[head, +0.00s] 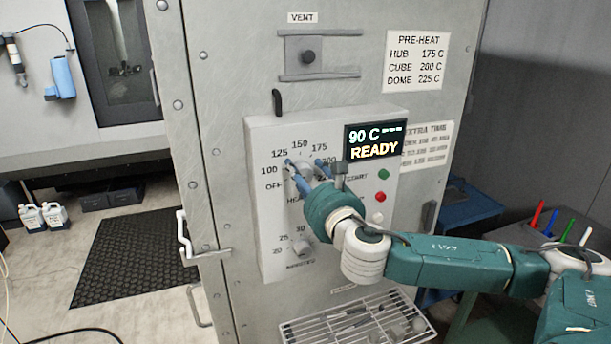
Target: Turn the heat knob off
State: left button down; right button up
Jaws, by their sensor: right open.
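The heat knob (305,172) is on the white control panel (263,222) of the grey oven, inside a dial marked OFF, 100, 125, 150, 175 and 200. My right gripper (306,164) is at the knob, its fingers open on either side of it. The gripper hides much of the knob, so I cannot tell where its pointer stands or whether the fingers touch it. The display (376,141) reads 90 C and READY. My left gripper is not in view.
A minutes knob (300,246) sits below the heat dial. A green button (383,174) and a red button (379,197) are right of my gripper. A wire rack (350,326) juts out below. A door handle (187,235) sticks out at the left.

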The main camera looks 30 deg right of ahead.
jog(key=shift+f, duration=0.1)
jog(key=shift+s, duration=0.3)
jog(key=v, duration=0.7)
jog(key=shift+w, duration=0.1)
